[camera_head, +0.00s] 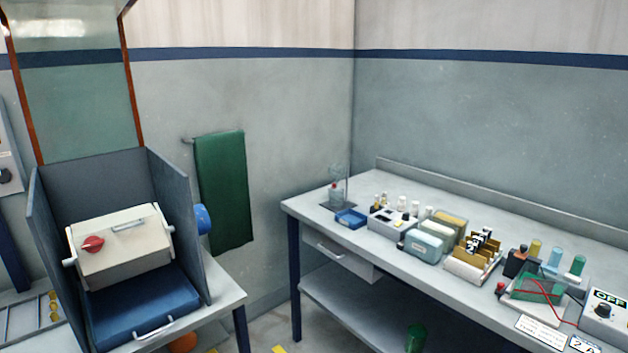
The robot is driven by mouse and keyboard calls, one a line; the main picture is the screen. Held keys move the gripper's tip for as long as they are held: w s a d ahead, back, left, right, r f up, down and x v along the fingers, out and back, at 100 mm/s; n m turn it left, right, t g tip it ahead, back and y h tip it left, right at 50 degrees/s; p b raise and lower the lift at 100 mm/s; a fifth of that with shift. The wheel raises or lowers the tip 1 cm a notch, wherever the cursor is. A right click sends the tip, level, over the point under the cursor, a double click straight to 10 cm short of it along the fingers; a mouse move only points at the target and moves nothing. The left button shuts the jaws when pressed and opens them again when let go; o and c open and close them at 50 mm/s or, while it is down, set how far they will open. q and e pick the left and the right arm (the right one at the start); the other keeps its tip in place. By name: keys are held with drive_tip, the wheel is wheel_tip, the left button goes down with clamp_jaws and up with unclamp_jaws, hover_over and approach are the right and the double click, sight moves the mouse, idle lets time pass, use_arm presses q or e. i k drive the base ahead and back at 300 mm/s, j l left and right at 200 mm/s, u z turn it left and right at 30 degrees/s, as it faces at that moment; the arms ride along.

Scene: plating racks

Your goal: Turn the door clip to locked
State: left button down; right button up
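A cream box (125,262) sits inside a grey open-topped housing (95,182) at the left. On its sloped front face is a red knob (92,244), which looks like the door clip. The knob is small in view, and I cannot tell whether it stands at locked. A pale bar handle (128,224) is on the same face, up and right of the knob. Neither of my grippers is in view, and nothing touches the box from outside the housing.
A blue lid or tray (140,305) with a handle lies below the box. A raised clear panel (85,105) with orange edges stands above the housing. A blue round part (203,219) juts from its right wall. A long bench (325,222) with several small items stands right.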

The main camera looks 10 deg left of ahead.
sight(92, 245)
drive_tip(key=u, duration=1.45)
